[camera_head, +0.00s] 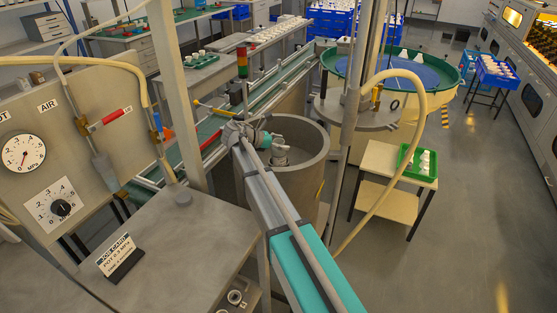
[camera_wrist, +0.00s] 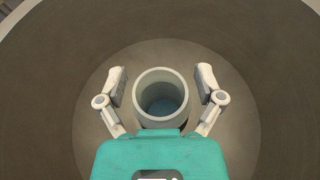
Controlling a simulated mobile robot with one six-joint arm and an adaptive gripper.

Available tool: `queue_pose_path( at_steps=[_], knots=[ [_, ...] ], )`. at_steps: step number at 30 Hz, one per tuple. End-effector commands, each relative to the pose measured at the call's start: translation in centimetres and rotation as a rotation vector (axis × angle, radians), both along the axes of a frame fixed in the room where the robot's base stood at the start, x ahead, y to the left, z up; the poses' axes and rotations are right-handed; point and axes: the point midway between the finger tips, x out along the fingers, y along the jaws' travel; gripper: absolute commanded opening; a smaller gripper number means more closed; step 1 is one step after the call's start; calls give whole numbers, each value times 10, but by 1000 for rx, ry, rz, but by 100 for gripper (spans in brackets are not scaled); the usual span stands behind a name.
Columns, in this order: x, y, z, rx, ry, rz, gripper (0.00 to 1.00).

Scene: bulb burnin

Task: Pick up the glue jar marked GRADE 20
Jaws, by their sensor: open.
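In the wrist view, a grey round open-topped jar (camera_wrist: 161,78) stands on the floor of a deep round vessel (camera_wrist: 45,85). Its inside looks bluish at the bottom. No GRADE 20 marking is readable on it. My gripper (camera_wrist: 161,88) is open, with one finger on each side of the jar and a visible gap on both sides. I cannot tell how far the fingertips are above or beside it in height. In the head view, my arm reaches over the rim of the grey vessel (camera_head: 318,165), and a small grey shape (camera_head: 281,157) shows inside.
A metal post (camera_head: 340,165) stands right of the vessel. A grey bench (camera_head: 175,245) with a small sign (camera_head: 120,258) is at left. A small table (camera_head: 385,200) holds a green tray (camera_head: 408,168).

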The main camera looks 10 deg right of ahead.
Motion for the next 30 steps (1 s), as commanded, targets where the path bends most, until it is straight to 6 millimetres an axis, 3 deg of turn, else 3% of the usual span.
queue_pose_path(
  at_steps=[19, 30],
  knots=[
    [1, -4, -2, 0, 0, 1, 86],
    [1, -3, -2, 0, 0, 1, 19]
  ],
)
